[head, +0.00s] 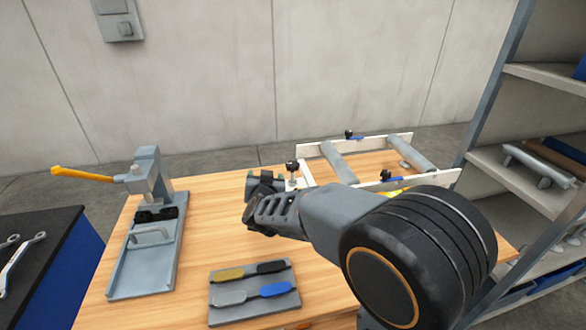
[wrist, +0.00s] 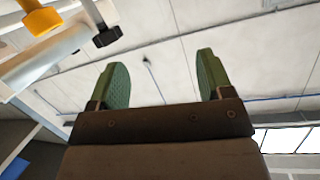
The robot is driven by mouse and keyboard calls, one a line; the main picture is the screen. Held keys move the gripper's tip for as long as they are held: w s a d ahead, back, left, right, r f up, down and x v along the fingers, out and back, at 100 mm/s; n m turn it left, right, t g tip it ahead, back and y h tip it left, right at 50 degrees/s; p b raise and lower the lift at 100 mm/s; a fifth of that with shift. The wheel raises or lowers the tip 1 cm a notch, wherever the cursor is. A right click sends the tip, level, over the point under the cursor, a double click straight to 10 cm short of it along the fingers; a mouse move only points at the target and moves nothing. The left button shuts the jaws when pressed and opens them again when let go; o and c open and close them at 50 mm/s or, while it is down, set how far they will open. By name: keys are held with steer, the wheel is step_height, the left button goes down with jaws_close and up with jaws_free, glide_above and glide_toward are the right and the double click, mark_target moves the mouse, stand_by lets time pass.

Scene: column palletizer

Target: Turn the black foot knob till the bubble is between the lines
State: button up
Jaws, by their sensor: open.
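A white roller frame (head: 408,146) stands at the back right of the wooden bench. A black knob (head: 292,166) sits at its near left corner, just behind my gripper (head: 265,177). In the wrist view my gripper (wrist: 160,78) is open, with its two green-padded fingers apart and nothing between them. A black knob (wrist: 107,37) shows there at the upper left, outside the fingers, beside a pale bar and a yellow-orange part (wrist: 40,19). A yellow piece (head: 393,192) on the frame is mostly hidden by my arm in the head view. I cannot make out a bubble or its lines.
A grey lever press (head: 116,268) with a yellow handle stands at the bench's left. A grey tray (head: 245,309) with coloured handles lies at the front. A shelf rack (head: 528,187) stands at the right. The bench middle (head: 211,226) is clear.

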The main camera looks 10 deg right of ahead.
mark_target(289, 170)
steer(key=w+d+f+m+h, duration=0.1)
steer(key=w+d+h, duration=0.2)
steer(key=w+d+f+m+h, duration=0.1)
steer(key=w+d+h, duration=0.2)
steer(key=w+d+f+m+g+h, duration=0.1)
steer(key=w+d+m+h, duration=0.1)
steer(key=w+d+h, duration=0.1)
steer(key=shift+w+d+f+p, duration=0.3)
steer(key=shift+d+p, duration=0.1)
steer(key=shift+d, duration=0.15)
stand_by(0.4)
